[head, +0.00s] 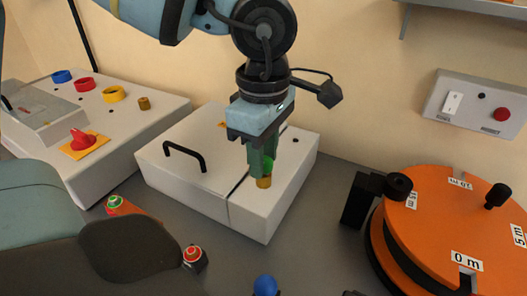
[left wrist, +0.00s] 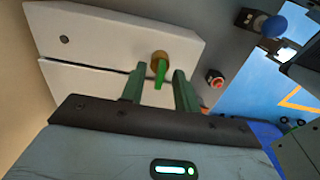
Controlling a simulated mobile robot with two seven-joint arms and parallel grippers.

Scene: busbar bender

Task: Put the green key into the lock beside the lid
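The bright green key (head: 268,164) stands at the brass lock (head: 264,182) on the white box (head: 285,200), to the right of the lid with its black handle (head: 185,155). In the left wrist view the key (left wrist: 160,73) points at the lock (left wrist: 160,57), and its end appears to be in it. My left gripper (head: 261,165) is over the lock, pointing down. Its dark green fingers (left wrist: 159,92) are open on either side of the key, with a gap on both sides. My right gripper is not in view.
An orange disc (head: 430,215) with metre labels and black knobs stands at right. A sloped panel (head: 120,130) with coloured rings and a red knob (head: 81,139) is at left. Green (head: 115,202) and red (head: 192,254) buttons and a blue ball knob (head: 265,285) are in front.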

